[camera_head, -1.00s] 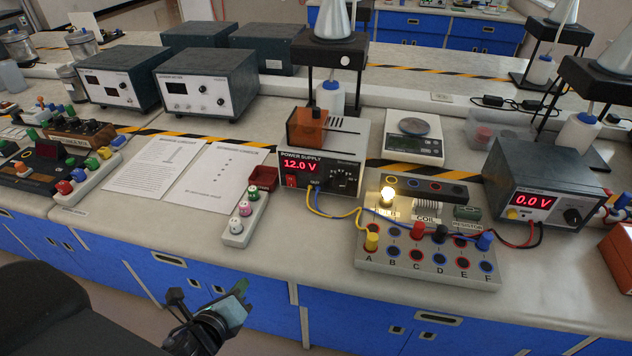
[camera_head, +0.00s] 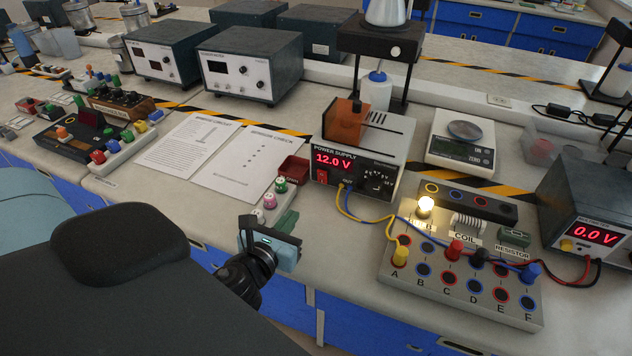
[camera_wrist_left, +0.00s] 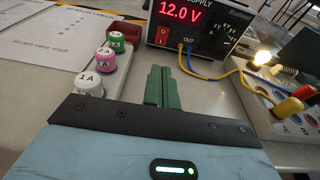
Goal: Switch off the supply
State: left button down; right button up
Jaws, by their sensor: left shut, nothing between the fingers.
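The power supply (camera_head: 350,165) stands on the bench and its red display reads 12.0 V. Its red rocker switch (camera_head: 322,176) is at the lower left of the front face; it also shows in the left wrist view (camera_wrist_left: 163,36). A yellow and a blue lead run from its output to the terminal board (camera_head: 455,285), where the bulb (camera_head: 425,206) glows. My left gripper (camera_head: 274,222) is in front of the supply, at the bench's front edge. In the left wrist view its green fingers (camera_wrist_left: 163,88) are together and empty, pointing towards the supply, apart from the switch. My right gripper is out of view.
Numbered plugs (camera_head: 270,200) stand in a strip beside my left gripper, with a small red tray (camera_head: 293,169) behind. A brown block (camera_head: 347,122) sits on the supply. A scale (camera_head: 460,142) and a 0.0 V meter (camera_head: 590,215) are to the right. Paper sheets lie left.

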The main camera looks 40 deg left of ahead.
aim_at(321, 175)
pick_arm(q)
jog(key=x, duration=0.8)
jog(key=r+x, duration=0.1)
jog(key=x, duration=0.3)
jog(key=shift+w+f, duration=0.1)
jog(key=shift+w, duration=0.4)
jog(key=shift+w+a, duration=0.15)
jog(key=shift+w, duration=0.25)
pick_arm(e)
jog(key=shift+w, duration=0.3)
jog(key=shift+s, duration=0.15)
